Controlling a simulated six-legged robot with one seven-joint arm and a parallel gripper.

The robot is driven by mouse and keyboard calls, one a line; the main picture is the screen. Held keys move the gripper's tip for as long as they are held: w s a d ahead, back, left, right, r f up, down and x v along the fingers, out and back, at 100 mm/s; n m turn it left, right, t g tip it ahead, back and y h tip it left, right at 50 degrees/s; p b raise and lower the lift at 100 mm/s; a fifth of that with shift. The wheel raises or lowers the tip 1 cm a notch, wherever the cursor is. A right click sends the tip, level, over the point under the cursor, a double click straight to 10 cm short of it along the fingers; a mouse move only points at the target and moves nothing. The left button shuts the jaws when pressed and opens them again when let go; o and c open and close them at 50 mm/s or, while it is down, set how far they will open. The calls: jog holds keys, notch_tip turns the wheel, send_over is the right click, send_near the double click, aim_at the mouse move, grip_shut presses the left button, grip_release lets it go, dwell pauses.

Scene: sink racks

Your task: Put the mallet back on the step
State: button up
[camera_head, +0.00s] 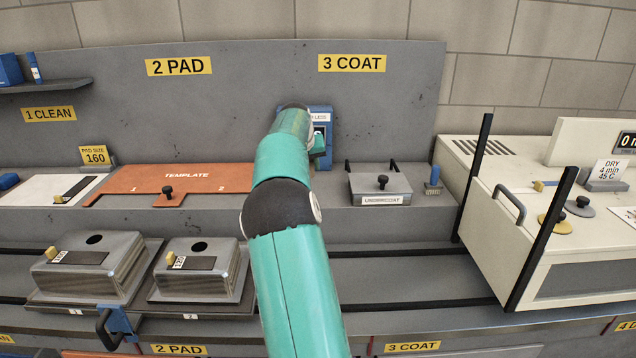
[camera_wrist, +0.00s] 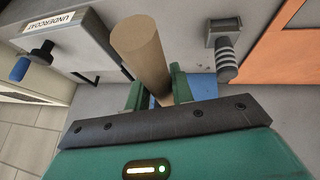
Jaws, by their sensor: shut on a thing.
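My gripper (camera_wrist: 158,92) is shut on a plain tan wooden cylinder, which I take to be part of the mallet (camera_wrist: 140,52). The cylinder stands out between the two green fingers, and the rest of the mallet is hidden. In the head view my gripper (camera_head: 318,148) is mostly behind my own arm, in front of a blue box, and the mallet does not show. The raised grey step (camera_head: 420,212) runs along the bench, bearing the template and the undercoat box.
The undercoat box (camera_head: 381,185) and a small blue-topped item (camera_head: 433,176) stand right of my arm. The orange template (camera_head: 135,178) lies left. The blue box (camera_head: 321,115) is behind my gripper. A ribbed grey piece (camera_wrist: 226,62) stands beside the fingers in the wrist view.

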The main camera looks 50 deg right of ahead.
jog(key=w+d+f, duration=0.1)
jog(key=d+f, duration=0.3)
jog(key=w+d+f, duration=0.1)
jog(key=d+f, duration=0.2)
jog(key=shift+w, duration=0.35)
jog(key=shift+d+f, duration=0.1)
jog(key=shift+f, duration=1.5)
jog(key=o, duration=0.9)
jog(key=shift+f, duration=0.1)
jog(key=v, duration=1.2)
